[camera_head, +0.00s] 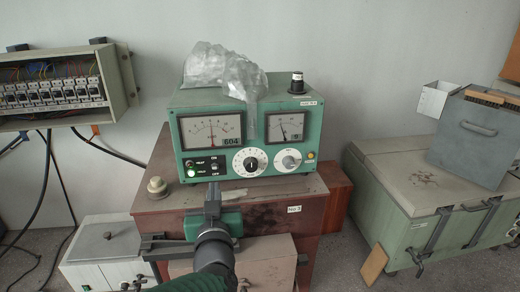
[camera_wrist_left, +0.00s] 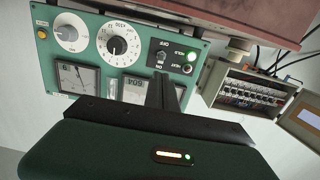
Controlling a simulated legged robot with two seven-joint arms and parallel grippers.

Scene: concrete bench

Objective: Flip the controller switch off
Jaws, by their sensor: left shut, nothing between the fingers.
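The green controller (camera_head: 180,105) stands on a reddish-brown cabinet, with two dial meters, two round knobs and a small toggle switch (camera_head: 214,166) between ON and OFF labels. A green lamp (camera_head: 191,173) is lit left of the switch. The wrist view shows the controller (camera_wrist_left: 180,38) upside down, with the switch (camera_wrist_left: 161,58) and lit lamp (camera_wrist_left: 191,57). My left gripper (camera_head: 213,187) is shut and empty, its tips just below and in front of the switch. In the wrist view the fingers (camera_wrist_left: 165,88) point at the switch area. I cannot tell contact or the lever's position. My right gripper is not in view.
Crumpled clear plastic (camera_head: 222,72) and a black-capped knob (camera_head: 297,83) sit on the controller. A beige knob (camera_head: 157,186) stands on the cabinet (camera_head: 285,208) at left. A breaker box (camera_head: 120,85) with cables hangs on the left wall. A green chest (camera_head: 385,200) stands right.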

